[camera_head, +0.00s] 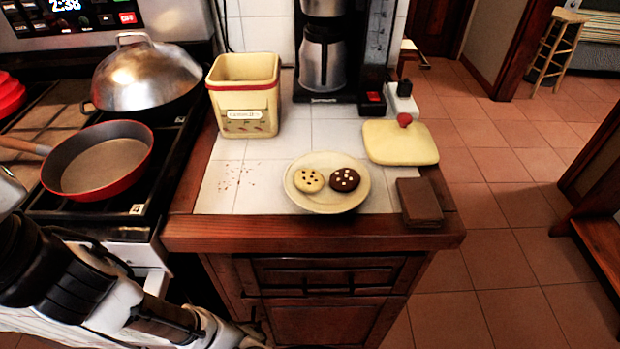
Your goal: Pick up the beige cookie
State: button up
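The beige cookie (309,180) with dark chips lies on the left half of a cream plate (327,206). A dark brown cookie (344,179) with pale chips lies right beside it on the same plate. The plate stands near the front edge of the white tiled counter. My arm reaches in from the lower left, below the counter edge and in front of the stove. My gripper (252,338) is only partly visible at the bottom edge, low in front of the cabinet, well below and left of the plate. Its fingers cannot be made out clearly.
A cream canister (245,95) stands open behind the plate, its lid (400,142) with a red knob lying at right. A brown block (419,201) sits at the right front corner. A coffee maker (335,55) stands behind. A red pan (98,162) is on the stove.

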aim_at(308, 180)
jog(key=k+l+z, duration=0.15)
jog(key=l, duration=0.3)
jog(key=l+z, duration=0.15)
jog(key=l, duration=0.3)
jog(key=k+l+z, duration=0.15)
jog(key=l, duration=0.35)
